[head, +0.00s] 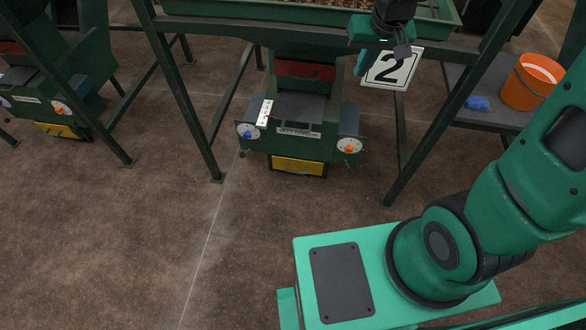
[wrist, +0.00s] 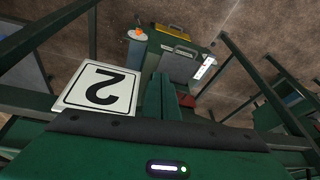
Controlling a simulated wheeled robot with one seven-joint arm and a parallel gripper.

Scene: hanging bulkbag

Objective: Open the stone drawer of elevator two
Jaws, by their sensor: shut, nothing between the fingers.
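Elevator two is a dark green machine (head: 262,150) under a frame, beside a white sign with a black 2 (head: 380,78); the sign looks upside down in the wrist view (wrist: 75,97). Its yellow-fronted drawer (head: 298,166) is low at the front and looks closed; it also shows in the wrist view (wrist: 172,31). I cannot tell for certain that this is the stone drawer. My gripper (head: 402,50) is shut and empty, up near the sign, well above and apart from the drawer. Its green fingers also show in the wrist view (wrist: 165,95).
The machine has a blue knob (head: 246,134), an orange knob (head: 349,149) and a white switch strip (head: 264,113). Slanted green posts (head: 185,95) flank it. An orange bucket (head: 531,87) and blue cloth (head: 478,103) rest on a shelf at right. Floor in front is clear.

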